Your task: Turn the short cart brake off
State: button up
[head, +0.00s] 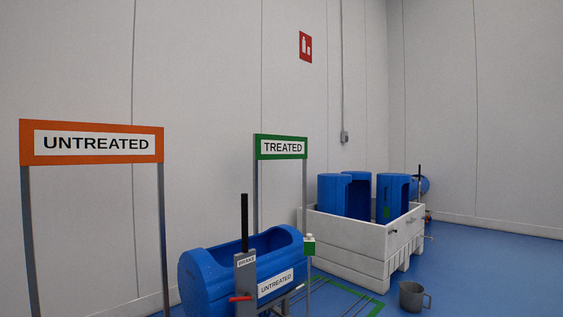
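A cart in the lower middle of the head view carries a blue tub (208,272) lying on its side, with an "UNTREATED" label (275,283). At its near end a grey post marked "BRAKE" (245,262) stands below a tall black upright bar (244,222). A red lever (240,298) sticks out to the left, low on the post, roughly level. Its on or off setting cannot be told. The cart's lower part is cut off by the picture's edge. Whether this is the short cart cannot be told. My gripper is not in view.
A white crate (345,248) holds several upright blue tubs. Behind it another blue tub (424,185) shows partly. An orange "UNTREATED" sign (30,143) and a green "TREATED" sign (281,136) stand near the wall. A grey mug-like container (409,296) sits on the floor. Blue floor at right is clear.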

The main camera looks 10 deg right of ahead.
aim_at(249, 296)
jog(key=z, duration=0.05)
jog(key=k, duration=0.45)
jog(key=u, duration=0.85)
jog(key=i, duration=1.45)
jog(key=z, duration=0.6)
